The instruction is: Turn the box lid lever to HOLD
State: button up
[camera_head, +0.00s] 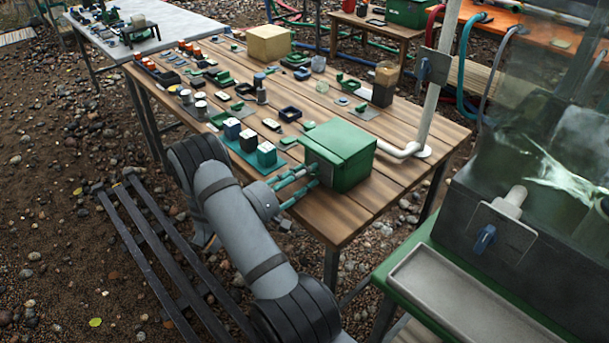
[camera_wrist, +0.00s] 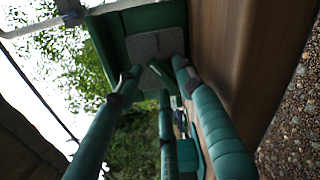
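The green box (camera_head: 345,153) with its lid shut stands near the right front part of the wooden table. In the wrist view the box (camera_wrist: 115,55) carries a grey plate (camera_wrist: 152,44) on the side facing my gripper, with a green lever (camera_wrist: 162,74) slanting in front of it. My gripper (camera_head: 312,177) is at that side of the box. In the wrist view its teal fingers (camera_wrist: 157,78) are spread, with the lever between their tips. I cannot tell whether they touch it. Any HOLD marking is not readable.
The wooden table (camera_head: 400,128) holds a teal tray (camera_head: 243,157) with small boxes just left of my gripper, and many small parts behind. A white pipe (camera_head: 430,105) stands right of the green box. A glass-sided tank (camera_head: 560,150) is at the right.

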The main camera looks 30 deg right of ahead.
jog(key=c, duration=0.4)
grip_shut()
